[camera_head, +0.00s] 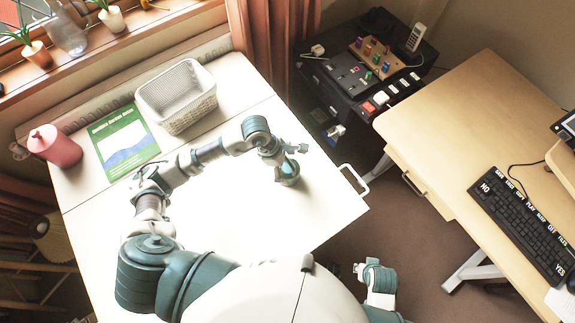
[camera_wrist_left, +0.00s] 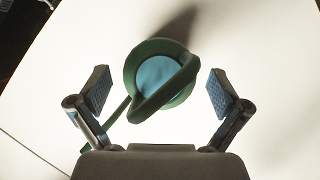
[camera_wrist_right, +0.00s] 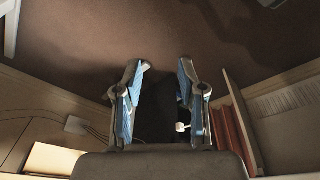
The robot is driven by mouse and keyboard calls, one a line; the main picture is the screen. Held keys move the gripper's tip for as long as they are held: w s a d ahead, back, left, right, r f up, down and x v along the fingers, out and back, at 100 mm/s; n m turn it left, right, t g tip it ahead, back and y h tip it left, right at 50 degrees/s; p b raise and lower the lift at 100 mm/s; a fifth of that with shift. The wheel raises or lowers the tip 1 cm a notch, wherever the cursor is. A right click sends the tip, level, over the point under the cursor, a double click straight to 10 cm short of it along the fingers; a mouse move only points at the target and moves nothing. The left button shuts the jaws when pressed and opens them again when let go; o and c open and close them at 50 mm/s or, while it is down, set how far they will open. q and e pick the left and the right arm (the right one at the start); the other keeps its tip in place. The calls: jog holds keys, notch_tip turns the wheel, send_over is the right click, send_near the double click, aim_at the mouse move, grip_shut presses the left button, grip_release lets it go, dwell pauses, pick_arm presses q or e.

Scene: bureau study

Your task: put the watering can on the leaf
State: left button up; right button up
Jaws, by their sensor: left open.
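The watering can (camera_wrist_left: 158,78) is green with a blue inside and a green handle loop and spout. In the left wrist view it sits between the two spread fingers of my left gripper (camera_wrist_left: 160,90), apart from both pads. In the head view the can (camera_head: 288,177) stands on the white table, partly hidden under my left gripper (camera_head: 284,155). A seam divides the table; the can is on the near, bright leaf (camera_head: 240,215). My right gripper (camera_wrist_right: 162,75) is open and empty, above the floor between table and desk.
A white basket (camera_head: 180,100), a green book (camera_head: 124,142) and a pink canister (camera_head: 55,147) stand at the table's back. A wooden desk (camera_head: 470,120) with a keyboard (camera_head: 520,222) is on the right. A dark cabinet (camera_head: 345,90) stands behind. The near leaf is otherwise clear.

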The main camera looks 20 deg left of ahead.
pick_arm(q)
jog(key=shift+a+r, duration=0.1)
jog(key=shift+r, duration=0.25)
jog(key=p+v, duration=0.1)
jog(key=v, duration=1)
jog(key=shift+r, duration=0.25)
pick_arm(e)
jog(key=x, duration=0.4)
jog(key=shift+s+f, duration=0.3)
jog(key=shift+f, duration=0.1)
pick_arm(q)
jog(key=shift+a, duration=0.1)
pick_arm(e)
jog(key=shift+s, duration=0.1)
